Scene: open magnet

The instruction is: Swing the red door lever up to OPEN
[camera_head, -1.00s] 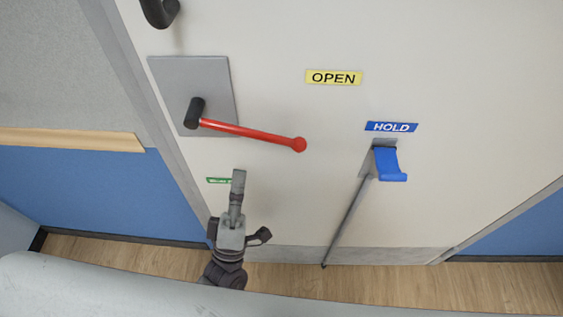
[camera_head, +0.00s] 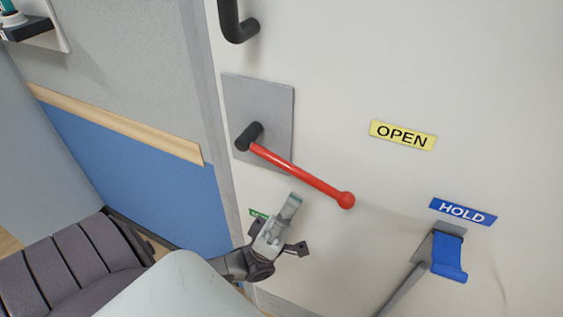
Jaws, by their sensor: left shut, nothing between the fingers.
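The red door lever (camera_head: 300,176) runs from a black pivot (camera_head: 249,136) on a grey plate (camera_head: 272,98) down to the right and ends in a round red knob (camera_head: 346,200). The yellow OPEN label (camera_head: 403,135) is on the door, right of the lever and higher than its knob. My left gripper (camera_head: 291,203) is shut and empty, just below the middle of the lever. Whether it touches the lever I cannot tell; a small gap shows in the picture. My right gripper is not in view.
A blue HOLD label (camera_head: 463,212) and a blue hook-shaped catch (camera_head: 449,257) are at the lower right of the door (camera_head: 480,60). A black handle (camera_head: 237,22) is above the plate. A green label (camera_head: 257,213) is partly hidden by my gripper.

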